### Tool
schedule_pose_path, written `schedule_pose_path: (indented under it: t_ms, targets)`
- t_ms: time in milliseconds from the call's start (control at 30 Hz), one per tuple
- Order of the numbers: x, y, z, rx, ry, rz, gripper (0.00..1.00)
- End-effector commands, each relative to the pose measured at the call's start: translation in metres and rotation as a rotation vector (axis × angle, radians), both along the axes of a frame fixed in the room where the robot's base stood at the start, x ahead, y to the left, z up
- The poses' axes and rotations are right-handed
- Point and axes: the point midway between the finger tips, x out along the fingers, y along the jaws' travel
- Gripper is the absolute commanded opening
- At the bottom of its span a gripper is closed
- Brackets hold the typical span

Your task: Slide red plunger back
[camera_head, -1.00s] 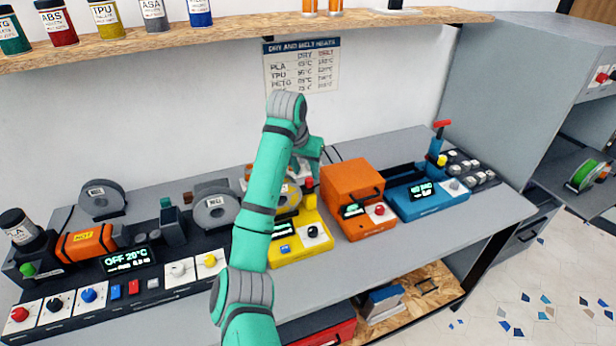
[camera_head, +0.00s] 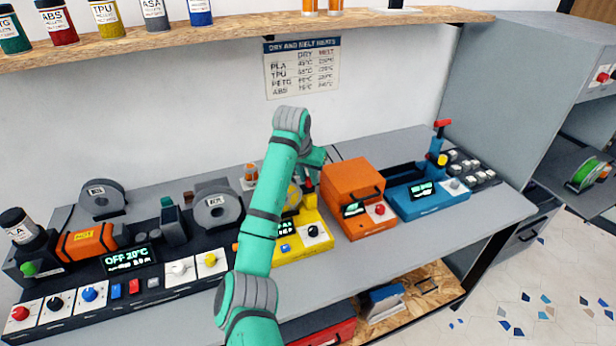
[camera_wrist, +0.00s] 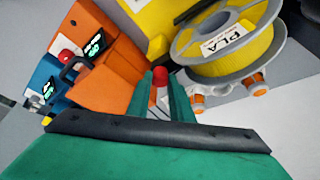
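A red-topped post, which looks like the red plunger (camera_wrist: 160,78), shows between my fingertips in the wrist view. In the head view its red tip (camera_head: 309,184) stands at the back right of the yellow machine (camera_head: 309,247). My gripper (camera_wrist: 162,92) has one green finger on each side of the red top. I cannot tell whether the fingers touch it or only flank it. My arm hides the left part of the yellow machine in the head view, and the post's lower part is hidden.
The orange machine (camera_head: 352,184) with a red knob (camera_head: 380,210) stands close on the right. Beyond it is the blue machine (camera_head: 430,199) with a red T-handle (camera_head: 442,123). A yellow PLA spool (camera_wrist: 228,42) is close by in the wrist view. Dark dryer units (camera_head: 150,235) fill the left.

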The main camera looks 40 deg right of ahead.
Motion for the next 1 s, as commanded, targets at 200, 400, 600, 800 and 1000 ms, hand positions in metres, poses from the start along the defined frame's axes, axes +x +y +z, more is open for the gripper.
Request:
schedule_pose_path:
  t_ms: [200,400,600,800,1000]
  targets:
    - [-0.002,-0.018,0.001,0.001,-0.003,-0.001,0.0]
    - [-0.002,-0.03,0.001,-0.003,-0.003,0.002,0.0]
    - [-0.003,-0.031,0.002,-0.006,-0.004,-0.002,0.24]
    - [-0.003,-0.029,0.001,-0.003,-0.003,0.0,0.39]
    - [-0.002,-0.027,0.003,-0.002,-0.002,0.003,0.39]
